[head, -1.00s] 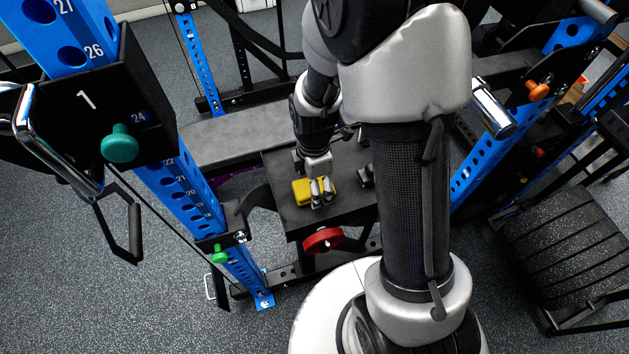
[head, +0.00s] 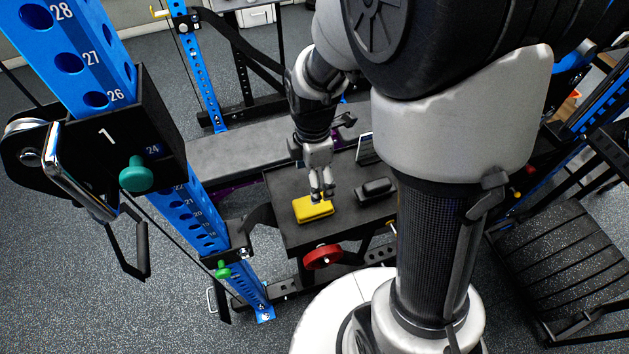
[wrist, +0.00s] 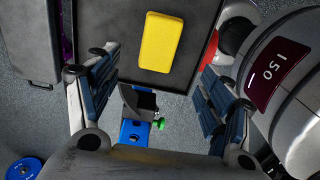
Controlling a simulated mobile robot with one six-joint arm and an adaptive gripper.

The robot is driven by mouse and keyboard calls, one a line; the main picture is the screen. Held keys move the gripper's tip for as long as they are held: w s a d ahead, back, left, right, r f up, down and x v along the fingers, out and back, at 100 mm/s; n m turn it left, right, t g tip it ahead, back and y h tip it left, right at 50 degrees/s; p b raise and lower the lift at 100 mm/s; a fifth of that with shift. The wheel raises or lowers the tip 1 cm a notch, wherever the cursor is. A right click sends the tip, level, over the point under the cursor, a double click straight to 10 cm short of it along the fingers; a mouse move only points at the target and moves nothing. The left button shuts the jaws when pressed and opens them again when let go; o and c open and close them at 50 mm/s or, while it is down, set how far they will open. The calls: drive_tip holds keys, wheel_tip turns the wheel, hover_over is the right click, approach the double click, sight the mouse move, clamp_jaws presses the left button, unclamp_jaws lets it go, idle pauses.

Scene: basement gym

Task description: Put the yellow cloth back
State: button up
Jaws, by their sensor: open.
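The yellow cloth (head: 313,208), a folded block shape, lies on the dark flat top (head: 300,236) of a small black stand in the head view. In the wrist view the yellow cloth (wrist: 160,41) lies on the same dark surface, beyond the fingertips. My gripper (head: 322,192) is just above the cloth in the head view. In the wrist view my gripper (wrist: 162,85) has its two fingers wide apart with nothing between them.
A dark case-like object (head: 375,190) lies right of the cloth, with a small upright panel (head: 367,148) behind it. A blue rack post (head: 195,220) stands close on the left. A grey bench (head: 235,155) lies behind.

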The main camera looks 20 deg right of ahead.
drive_tip(key=s+r+m+t, duration=0.4)
drive_tip(key=s+r+m, duration=1.1)
drive_tip(key=r+m, duration=0.3)
drive_tip(key=shift+t, duration=0.3)
drive_tip(key=shift+r, duration=0.1)
drive_tip(key=shift+c, duration=0.6)
